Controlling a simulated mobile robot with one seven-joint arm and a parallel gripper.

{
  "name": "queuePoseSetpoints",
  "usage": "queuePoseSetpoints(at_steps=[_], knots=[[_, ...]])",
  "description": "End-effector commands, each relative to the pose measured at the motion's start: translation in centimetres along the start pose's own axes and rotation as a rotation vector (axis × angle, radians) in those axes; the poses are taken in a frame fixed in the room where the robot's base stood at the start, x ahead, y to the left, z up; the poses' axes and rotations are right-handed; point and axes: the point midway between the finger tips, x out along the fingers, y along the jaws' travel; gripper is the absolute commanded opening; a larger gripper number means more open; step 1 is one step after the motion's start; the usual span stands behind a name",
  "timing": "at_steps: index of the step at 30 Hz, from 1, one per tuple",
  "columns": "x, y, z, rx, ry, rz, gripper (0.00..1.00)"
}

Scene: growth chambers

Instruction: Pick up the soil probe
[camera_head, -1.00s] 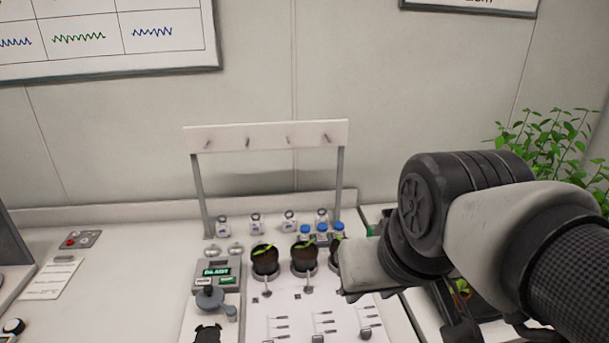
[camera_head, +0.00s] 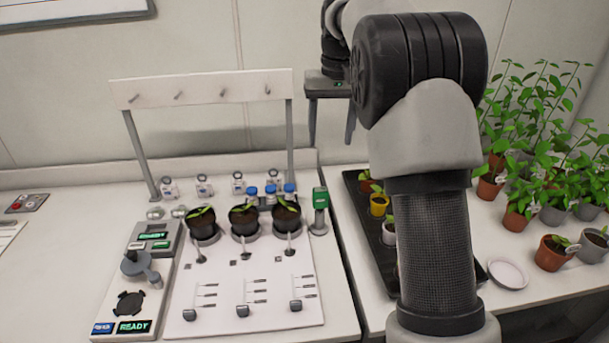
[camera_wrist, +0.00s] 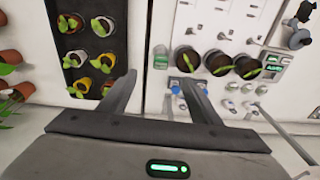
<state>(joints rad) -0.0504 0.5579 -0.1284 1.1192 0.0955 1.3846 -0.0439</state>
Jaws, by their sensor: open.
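A small upright device with a green head (camera_head: 320,198), which looks like the soil probe, stands on a round grey base at the right of the white bench, beside the potted seedlings. It also shows in the wrist view (camera_wrist: 160,56), just beyond and between my fingertips. Its lower part is hard to make out there. My gripper (camera_head: 331,140) is open and empty, fingers pointing down, above and apart from the device. Its two spread fingers also show in the wrist view (camera_wrist: 160,78).
Several blue-capped vials (camera_head: 270,194) and a dark pot with a seedling (camera_head: 286,217) stand close left of the device. A black tray (camera_head: 362,215) of small pots lies to its right. A white peg rack (camera_head: 200,90) rises behind. Leafy plants (camera_head: 540,140) crowd the far right.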

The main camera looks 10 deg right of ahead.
Motion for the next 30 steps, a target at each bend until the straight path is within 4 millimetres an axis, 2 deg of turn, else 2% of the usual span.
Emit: queuePoseSetpoints(at_steps=[1,3,8,14,24,30], knots=[[2.5,-0.2,-1.4,-0.006,-0.024,0.006,0.58],[4.6,-0.3,-2.6,-0.012,-0.048,0.012,0.58],[7.6,-0.6,-4.0,-0.023,-0.079,0.020,0.58],[10.5,-0.6,-4.0,-0.026,-0.090,0.023,0.58],[17.7,-0.4,-3.4,-0.026,-0.089,0.023,0.58],[20.0,-0.4,-3.2,-0.026,-0.086,0.023,0.58]])
